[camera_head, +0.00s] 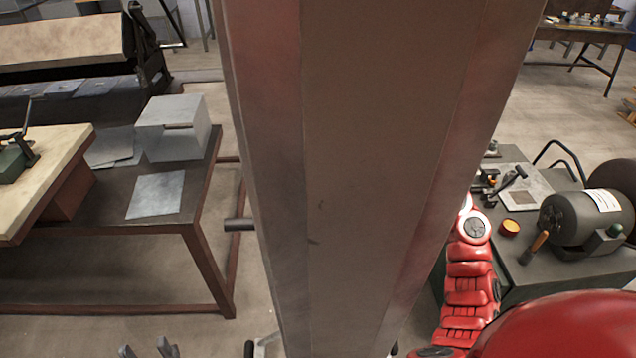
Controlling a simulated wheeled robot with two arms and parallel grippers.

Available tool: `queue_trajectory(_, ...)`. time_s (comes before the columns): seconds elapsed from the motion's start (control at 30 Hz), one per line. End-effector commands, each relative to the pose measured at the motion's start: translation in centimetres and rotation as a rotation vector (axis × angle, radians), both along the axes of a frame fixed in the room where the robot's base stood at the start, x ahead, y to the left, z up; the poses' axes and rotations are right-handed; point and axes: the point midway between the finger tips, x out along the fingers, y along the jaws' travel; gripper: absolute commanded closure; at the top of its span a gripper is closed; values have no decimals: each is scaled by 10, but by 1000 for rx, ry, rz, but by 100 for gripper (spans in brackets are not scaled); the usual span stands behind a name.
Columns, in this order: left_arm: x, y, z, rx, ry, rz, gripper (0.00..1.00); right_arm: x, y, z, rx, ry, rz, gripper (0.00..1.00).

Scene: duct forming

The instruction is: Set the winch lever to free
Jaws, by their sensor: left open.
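A broad grey-brown metal column (385,150) fills the middle of the head view, very close. A short dark peg (238,225) sticks out of its left side. At its foot, a bent metal handle (264,344) shows partly at the bottom edge; I cannot tell whether it is the winch lever or how it is set. My left gripper (147,349) shows only by its fingertips at the bottom edge, open and empty, left of this handle and apart from it. My red right arm rises right of the column; its gripper is not visible.
A dark steel table (105,207) at left bears a grey metal box (172,129) and a sheet (155,194). A bench (535,277) at right holds a dark cylinder (586,216) and small tools.

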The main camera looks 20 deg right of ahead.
Motion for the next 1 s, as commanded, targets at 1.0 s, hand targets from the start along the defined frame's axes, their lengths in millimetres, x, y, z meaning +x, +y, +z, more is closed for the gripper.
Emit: queue_trajectory(1.0, 0, 0, -172, 0, 0, 0, 50, -17, -58, -18, 424, -124, -1, 100)
